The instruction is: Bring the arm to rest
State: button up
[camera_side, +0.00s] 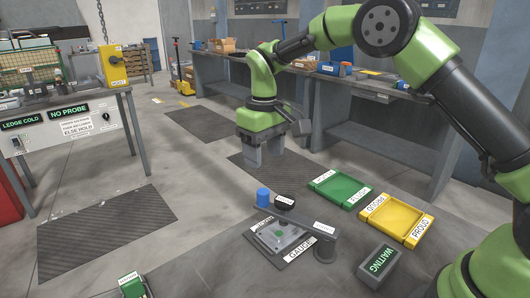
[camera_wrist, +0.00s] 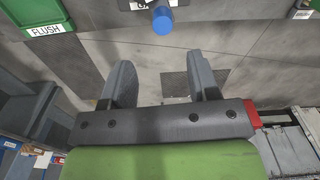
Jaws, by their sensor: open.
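My gripper (camera_side: 263,162) is empty in the side view, its two grey fingers apart and pointing down, above the grey floor area behind the gauge. In the wrist view my gripper (camera_wrist: 161,75) shows both fingers spread with nothing between them. My green arm reaches in from the right, with the wrist well above the work surface. A grey gauge plate (camera_side: 262,246) labelled "GAUGE" has a metal piece on it.
A green tray (camera_side: 340,189) labelled "FLUSH" and a yellow tray (camera_side: 397,220) labelled "PROUD" look empty. A box (camera_side: 378,265) reads "WAITING". A panel (camera_side: 68,118) at left reads "LEDGE COLD" and "NO PROBE". A workbench with bins stands behind. Space around my gripper looks clear.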

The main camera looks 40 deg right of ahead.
jog(key=s+d+r+m+t+y, duration=0.1)
jog(key=s+r+m+t, duration=0.25)
jog(key=s+r, duration=0.95)
jog(key=s+m+t+y, duration=0.1)
jog(key=s+t, duration=0.2)
jog(key=s, duration=0.9)
jog(key=shift+s+d+r+m+t, duration=0.3)
jog(key=shift+s+m+t, duration=0.05)
